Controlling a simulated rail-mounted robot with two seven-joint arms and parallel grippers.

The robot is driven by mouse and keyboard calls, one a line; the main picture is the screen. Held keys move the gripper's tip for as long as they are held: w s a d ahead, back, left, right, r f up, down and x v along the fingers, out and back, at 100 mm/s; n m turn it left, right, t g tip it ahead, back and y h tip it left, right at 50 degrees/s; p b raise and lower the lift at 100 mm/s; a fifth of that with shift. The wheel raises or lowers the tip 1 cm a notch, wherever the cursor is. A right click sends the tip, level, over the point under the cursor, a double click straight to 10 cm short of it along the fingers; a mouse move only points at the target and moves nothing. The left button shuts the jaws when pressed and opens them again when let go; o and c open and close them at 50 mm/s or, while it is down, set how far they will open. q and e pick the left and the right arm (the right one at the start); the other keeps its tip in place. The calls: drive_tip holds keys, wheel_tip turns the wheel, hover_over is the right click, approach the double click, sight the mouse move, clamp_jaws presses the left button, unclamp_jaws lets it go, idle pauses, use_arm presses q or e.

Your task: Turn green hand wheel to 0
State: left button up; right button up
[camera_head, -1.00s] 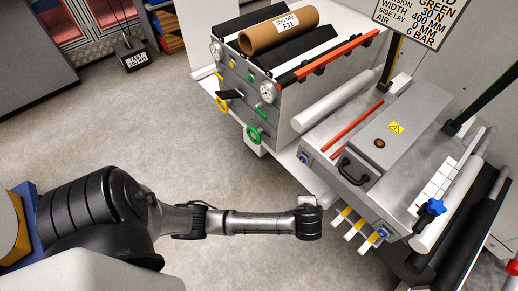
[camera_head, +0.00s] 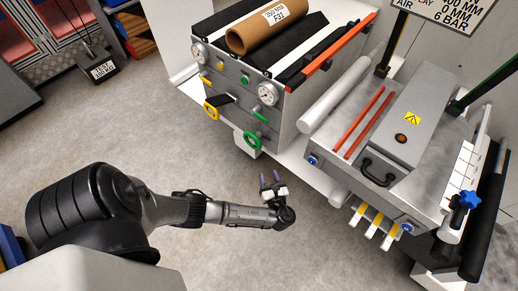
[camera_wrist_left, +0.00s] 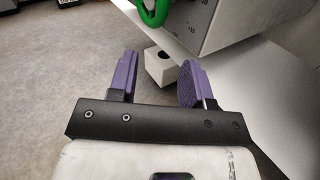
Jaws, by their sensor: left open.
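The green hand wheel (camera_head: 252,141) is a small ring on the front panel of the grey machine, low and right of the yellow hand wheel (camera_head: 211,112). In the left wrist view, part of the green wheel (camera_wrist_left: 153,10) shows at the top edge, cut off, with a scale of small marks on the panel beside it. My left gripper (camera_head: 270,178) is open and empty, with purple fingers pointing toward the machine, below and apart from the green wheel. Its fingers also show in the left wrist view (camera_wrist_left: 158,75). My right gripper is out of view.
A cardboard roll (camera_head: 268,27) lies on top. A second machine with a black handle (camera_head: 377,171) stands at the right. The floor between is clear.

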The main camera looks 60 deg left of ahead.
use_arm(q)
drive_tip(key=b, duration=0.4)
approach(255, 139)
drive_tip(key=w+a+f, duration=0.1)
drive_tip(key=a, duration=0.1)
drive_tip(key=a+f, duration=0.2)
drive_tip(key=w+a+f, duration=0.1)
drive_tip(key=a+f, duration=0.1)
drive_tip(key=shift+w+f, duration=0.25)
drive_tip(key=shift+w, duration=0.05)
drive_tip(key=shift+b+x, duration=0.4)
drive_tip(key=shift+x, duration=0.45)
drive_tip(key=shift+r, duration=0.1)
drive_tip(key=shift+c, duration=0.3)
